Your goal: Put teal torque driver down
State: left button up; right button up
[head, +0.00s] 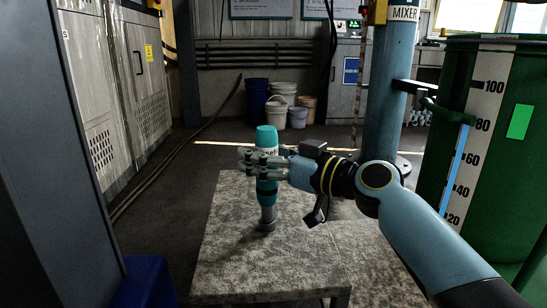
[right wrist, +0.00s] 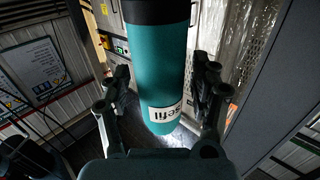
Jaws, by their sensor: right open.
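The teal torque driver (head: 266,138) stands upright on the speckled stone-look table (head: 225,263), its narrow grey end down and seeming to touch the top. My right gripper (head: 261,164) reaches in from the right at the driver's middle, with its fingers on either side of the body. In the right wrist view the driver (right wrist: 157,70) with its white label stands between the two spread fingers of my right gripper (right wrist: 163,90), with gaps visible beside it. The gripper is open. My left gripper is not in view.
The table top around the driver is clear. A blue mixer column (head: 385,95) stands behind the table, and a green tank (head: 440,150) with a level scale stands at the right. Buckets (head: 277,112) stand on the floor at the back. Grey cabinets (head: 95,90) line the left.

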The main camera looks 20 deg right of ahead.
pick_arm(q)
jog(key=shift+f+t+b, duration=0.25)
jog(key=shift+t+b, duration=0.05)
pick_arm(e)
jog(key=v, duration=1.2)
jog(key=shift+r, duration=0.1)
